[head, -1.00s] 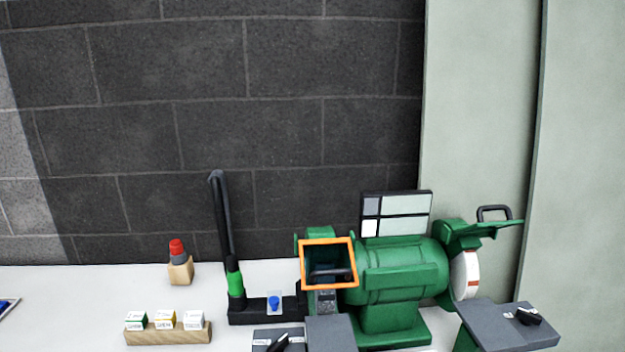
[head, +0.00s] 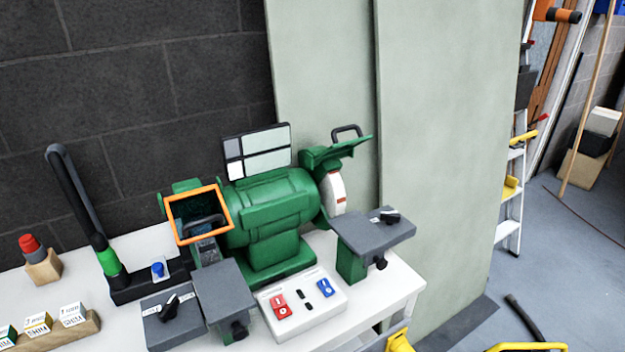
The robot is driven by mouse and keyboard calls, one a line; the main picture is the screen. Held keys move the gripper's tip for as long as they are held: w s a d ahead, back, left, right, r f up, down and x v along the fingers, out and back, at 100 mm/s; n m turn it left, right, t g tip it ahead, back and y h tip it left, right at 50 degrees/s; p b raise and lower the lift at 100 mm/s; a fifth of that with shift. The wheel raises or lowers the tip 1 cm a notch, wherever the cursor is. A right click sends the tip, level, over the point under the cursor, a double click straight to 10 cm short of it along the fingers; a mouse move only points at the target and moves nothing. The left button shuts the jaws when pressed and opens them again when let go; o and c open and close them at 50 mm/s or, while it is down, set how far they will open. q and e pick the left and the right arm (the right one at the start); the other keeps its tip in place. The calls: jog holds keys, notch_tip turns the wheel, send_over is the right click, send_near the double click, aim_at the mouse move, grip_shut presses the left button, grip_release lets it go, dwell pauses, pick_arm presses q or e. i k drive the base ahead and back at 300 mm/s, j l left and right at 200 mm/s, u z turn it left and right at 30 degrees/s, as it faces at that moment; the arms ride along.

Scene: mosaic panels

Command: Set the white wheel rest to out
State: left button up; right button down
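A green bench grinder (head: 270,212) stands on the white table. Its white wheel (head: 333,192) is on the right end, under a raised green guard (head: 338,151) with a black handle. In front of the white wheel is a grey rest (head: 375,229) on a green bracket. A black lever knob (head: 391,217) sits on top of this rest, with a small white label beside it that is too small to read. Another black knob (head: 381,263) is under the rest. Neither of my grippers is in view.
A switch box (head: 303,304) with red and blue switches lies before the grinder. The left wheel has an orange-framed shield (head: 197,214), a grey rest (head: 223,291) and a lever plate (head: 171,315). A wooden block of labelled cubes (head: 57,330) is at left.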

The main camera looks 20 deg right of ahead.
aim_at(358, 232)
jog(key=z, duration=1.25)
